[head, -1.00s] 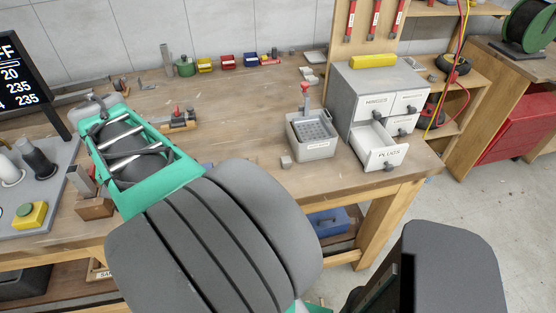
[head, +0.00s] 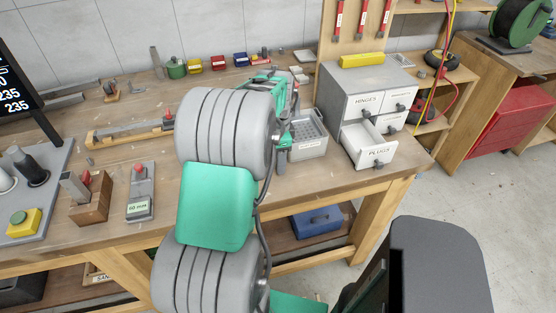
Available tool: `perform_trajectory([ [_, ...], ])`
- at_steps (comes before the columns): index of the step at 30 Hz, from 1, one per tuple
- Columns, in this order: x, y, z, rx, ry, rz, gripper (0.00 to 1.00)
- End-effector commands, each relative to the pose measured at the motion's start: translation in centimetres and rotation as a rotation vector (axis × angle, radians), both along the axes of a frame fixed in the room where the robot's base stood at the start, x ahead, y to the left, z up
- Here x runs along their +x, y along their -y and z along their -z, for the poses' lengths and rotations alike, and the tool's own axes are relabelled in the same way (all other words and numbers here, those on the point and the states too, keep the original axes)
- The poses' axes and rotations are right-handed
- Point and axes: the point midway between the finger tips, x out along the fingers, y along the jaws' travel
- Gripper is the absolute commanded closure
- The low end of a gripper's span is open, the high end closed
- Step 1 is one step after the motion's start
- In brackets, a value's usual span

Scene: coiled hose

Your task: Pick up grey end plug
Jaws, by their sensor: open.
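My gripper (head: 282,158) shows partly past the right side of my arm, in front of the grey tray on the bench. Its fingers point down and are mostly hidden by my arm. I cannot make out a grey end plug now; my arm covers the bench just left of the tray's front corner. The drawer labelled PLUGS (head: 367,153) stands pulled out of the grey cabinet (head: 340,99); its inside looks pale and I see no plug in it.
The grey tray (head: 312,147) stands between my gripper and the cabinet. Small coloured bins line the back.

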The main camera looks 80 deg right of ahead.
Motion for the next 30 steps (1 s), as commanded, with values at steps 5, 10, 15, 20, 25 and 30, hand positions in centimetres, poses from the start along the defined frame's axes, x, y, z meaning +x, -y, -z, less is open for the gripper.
perform_trajectory([
  [5,0.05,0.03,0.69,-0.002,0.0,-0.002,0.47],
  [10,0.06,0.02,0.68,-0.002,0.0,-0.002,0.53],
  [15,0.06,0.02,0.66,-0.002,0.0,-0.002,0.67],
  [20,0.06,0.03,0.65,-0.002,0.0,-0.002,0.8],
  [25,0.06,0.03,0.65,-0.002,0.0,-0.002,0.94],
  [30,0.07,0.03,0.65,-0.002,0.0,-0.002,1.0],
])
